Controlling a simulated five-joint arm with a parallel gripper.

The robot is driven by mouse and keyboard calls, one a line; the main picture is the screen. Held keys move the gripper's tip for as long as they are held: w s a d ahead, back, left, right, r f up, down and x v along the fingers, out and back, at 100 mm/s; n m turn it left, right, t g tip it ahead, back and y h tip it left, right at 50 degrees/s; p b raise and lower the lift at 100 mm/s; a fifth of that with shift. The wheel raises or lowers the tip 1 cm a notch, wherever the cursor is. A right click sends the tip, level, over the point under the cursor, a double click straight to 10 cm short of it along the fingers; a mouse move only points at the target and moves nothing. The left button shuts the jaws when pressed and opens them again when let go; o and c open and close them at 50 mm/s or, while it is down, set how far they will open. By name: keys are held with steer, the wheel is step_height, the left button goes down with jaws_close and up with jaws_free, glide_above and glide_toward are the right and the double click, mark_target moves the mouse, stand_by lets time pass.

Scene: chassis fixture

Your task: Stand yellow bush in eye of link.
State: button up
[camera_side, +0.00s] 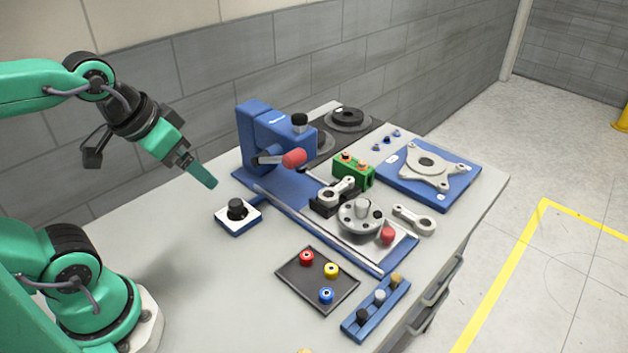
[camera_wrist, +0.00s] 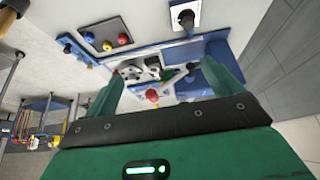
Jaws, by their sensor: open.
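The yellow bush (camera_side: 331,270) stands on a dark tray (camera_side: 290,284) at the front of the bench, between a red bush (camera_side: 307,257) and a blue bush (camera_side: 326,295). A grey link (camera_side: 335,194) with an eye at each end sits on a black block near the middle of the fixture. A second grey link (camera_side: 413,220) lies to the right of the round flange. My gripper (camera_side: 205,178) is open and empty, raised at the left, well apart from the bushes and links. Its two fingers spread apart in the wrist view (camera_wrist: 165,85).
A blue press-like stand (camera_side: 262,135) with a red knob rises behind the fixture. A small block with a black knob (camera_side: 237,212) stands at left. A blue rack with several pegs (camera_side: 376,308) lies right of the tray. The bench's left front is clear.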

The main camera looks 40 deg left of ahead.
steer(key=shift+w+d, duration=0.1)
steer(key=shift+w, duration=0.05)
steer(key=c, duration=0.7)
steer(key=shift+w+d+n, duration=0.15)
steer(key=shift+w+n, duration=0.1)
steer(key=shift+n, duration=0.05)
steer(key=c, duration=0.4)
steer(key=shift+w+d+n, duration=0.15)
steer(key=shift+w+n, duration=0.15)
steer(key=shift+w, duration=0.05)
steer(key=shift+c, duration=0.2)
steer(key=w+d+f+n+g, duration=0.2)
steer(key=w+d+f+n, duration=0.2)
steer(key=d+f+n, duration=0.1)
steer(key=w+d+f+n+g, duration=0.1)
steer(key=w+d+f+n, duration=0.4)
steer(key=d+n, duration=0.1)
steer(key=w+d+f+n+g, duration=0.2)
steer(key=w+d+f+n, duration=0.3)
steer(key=d, duration=0.2)
steer(key=shift+f+n+g, duration=0.2)
steer(key=shift+n+g, duration=0.1)
steer(key=shift+n, duration=0.1)
steer(key=shift+f, duration=0.15)
